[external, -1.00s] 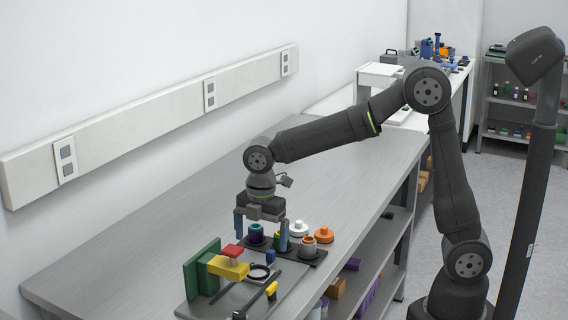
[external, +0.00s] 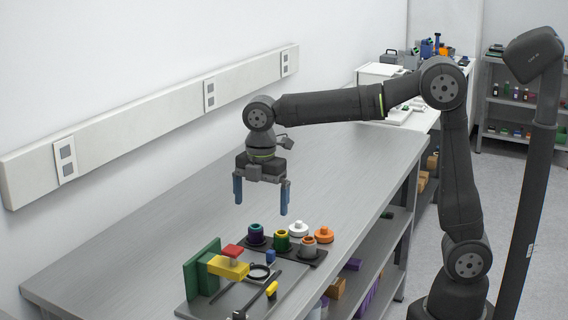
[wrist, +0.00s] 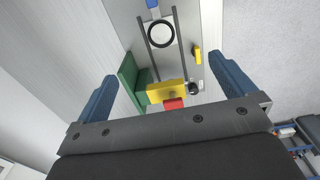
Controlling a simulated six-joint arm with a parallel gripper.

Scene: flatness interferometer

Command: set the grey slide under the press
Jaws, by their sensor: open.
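The grey slide (wrist: 166,16) lies between two dark rails in the wrist view. It carries a black ring (wrist: 160,34) and has a blue block (wrist: 152,4) at its far end. The ring (external: 259,272) and blue block (external: 271,256) also show in the external view. The press has a yellow arm (external: 228,268) with a red top (external: 233,251) on a green upright (external: 201,270). The ring is beside the yellow arm, apart from it. My gripper (external: 261,207) is open and empty, raised above the bench behind the press and cups.
A dark tray holds a purple cup (external: 256,235), a green cup (external: 282,241) and a grey-brown cup (external: 308,247). A yellow handle (external: 271,289) sits beside the rails. The far bench (external: 345,165) is clear.

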